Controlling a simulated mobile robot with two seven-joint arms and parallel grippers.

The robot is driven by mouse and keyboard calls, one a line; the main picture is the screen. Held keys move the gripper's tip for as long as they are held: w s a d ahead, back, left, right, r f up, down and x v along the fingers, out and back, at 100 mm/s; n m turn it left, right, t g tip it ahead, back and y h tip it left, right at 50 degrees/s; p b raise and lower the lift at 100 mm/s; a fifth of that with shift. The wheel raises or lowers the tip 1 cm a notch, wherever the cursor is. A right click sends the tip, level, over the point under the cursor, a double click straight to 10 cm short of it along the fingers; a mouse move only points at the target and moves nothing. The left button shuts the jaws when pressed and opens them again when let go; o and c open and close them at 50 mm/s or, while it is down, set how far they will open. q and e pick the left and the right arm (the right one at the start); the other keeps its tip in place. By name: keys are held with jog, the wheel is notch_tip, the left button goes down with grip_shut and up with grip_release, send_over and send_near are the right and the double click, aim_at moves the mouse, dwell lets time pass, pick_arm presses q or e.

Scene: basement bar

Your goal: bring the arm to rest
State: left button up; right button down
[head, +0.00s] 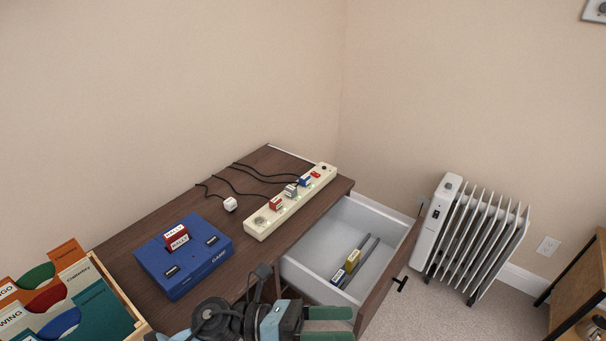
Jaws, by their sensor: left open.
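My left gripper (330,323) is at the bottom middle, its two green fingers apart with nothing seen between them. It is in front of the dark wooden cabinet (140,240), near the left end of the pulled-out drawer (305,277). My left arm comes in along the bottom edge and its wrist hides part of the cabinet's front. My right gripper is not in view.
The open drawer holds long dark items with yellow and blue labels (352,261). On the cabinet top are a blue box (205,265), a power strip (255,228) with plugs, and a loose white plug (230,204). A file box (95,263) stands left; a radiator (437,222) stands right.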

pick_arm(q)
jog(key=w+a+f+n+t+y, duration=0.1)
jog(key=a+f+n+t+y, duration=0.65)
jog(key=n, duration=0.85)
jog(key=w+a+f+n+t+y, duration=0.1)
jog(key=a+f+n+t+y, duration=0.25)
jog(key=a+n+t, duration=0.85)
jog(key=s+a+f+n+g+y, duration=0.2)
jog(key=s+f+n+g+y, duration=0.1)
jog(key=s+f+n, duration=0.5)
jog(key=s+a+f+n+g+y, duration=0.3)
jog(key=s+f+n+g, duration=0.3)
jog(key=s+f+n, duration=0.2)
jog(key=shift+s+a+f+p, duration=0.35)
jog(key=shift+s+f, duration=0.25)
jog(key=shift+s, duration=0.2)
